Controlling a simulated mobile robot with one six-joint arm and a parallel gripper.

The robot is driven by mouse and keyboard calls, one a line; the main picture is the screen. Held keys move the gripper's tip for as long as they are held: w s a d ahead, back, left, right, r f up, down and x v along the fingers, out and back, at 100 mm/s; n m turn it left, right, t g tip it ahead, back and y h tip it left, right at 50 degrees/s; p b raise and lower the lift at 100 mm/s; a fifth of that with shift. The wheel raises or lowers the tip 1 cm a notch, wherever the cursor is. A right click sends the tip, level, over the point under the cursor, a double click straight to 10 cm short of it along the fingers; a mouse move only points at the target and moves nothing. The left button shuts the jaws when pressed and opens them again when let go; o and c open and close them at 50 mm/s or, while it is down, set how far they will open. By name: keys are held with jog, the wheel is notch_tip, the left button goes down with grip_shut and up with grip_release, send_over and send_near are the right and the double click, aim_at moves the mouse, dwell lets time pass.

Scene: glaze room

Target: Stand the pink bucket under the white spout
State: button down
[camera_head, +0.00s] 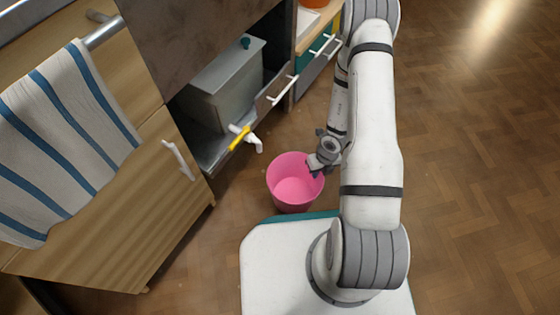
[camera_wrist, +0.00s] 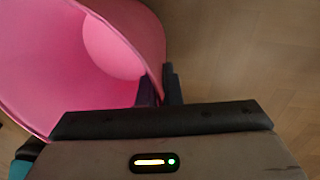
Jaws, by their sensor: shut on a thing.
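The pink bucket (camera_head: 293,190) is upright and looks empty, in the middle of the head view. My gripper (camera_head: 316,168) is shut on its right rim. In the wrist view the bucket (camera_wrist: 75,70) fills the upper left, and the fingers of my gripper (camera_wrist: 160,85) pinch its wall. The white spout (camera_head: 255,142) points down from a yellow-handled tap at the front of a grey metal tank (camera_head: 222,85). The bucket is below and to the right of the spout in the picture, not directly under it. I cannot tell whether the bucket's base touches the floor.
A wooden cabinet (camera_head: 150,205) with a white handle and a striped towel (camera_head: 65,140) stands at the left. Drawers with white handles (camera_head: 283,90) are behind the bucket. The wooden floor (camera_head: 480,180) at the right is clear.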

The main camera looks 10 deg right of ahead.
aim_at(293, 154)
jog(key=w+a, duration=0.2)
jog(key=w+a+p, duration=0.1)
jog(key=a, duration=0.2)
jog(key=w+a+p, duration=0.1)
jog(key=w+a, duration=0.1)
jog(key=shift+w+a+r, duration=0.2)
jog(key=shift+w+a, duration=0.05)
jog(key=shift+w, duration=0.1)
jog(key=shift+w+a+f+p, duration=0.1)
jog(key=shift+w+a+p, duration=0.35)
jog(key=shift+a, duration=0.1)
jog(key=w+a, duration=0.1)
jog(key=w+a+f, duration=0.1)
jog(key=shift+a+f, duration=0.15)
jog(key=shift+a, duration=0.15)
jog(key=shift+f, duration=0.2)
jog(key=shift+f, duration=0.15)
jog(key=c, duration=1.6)
grip_release()
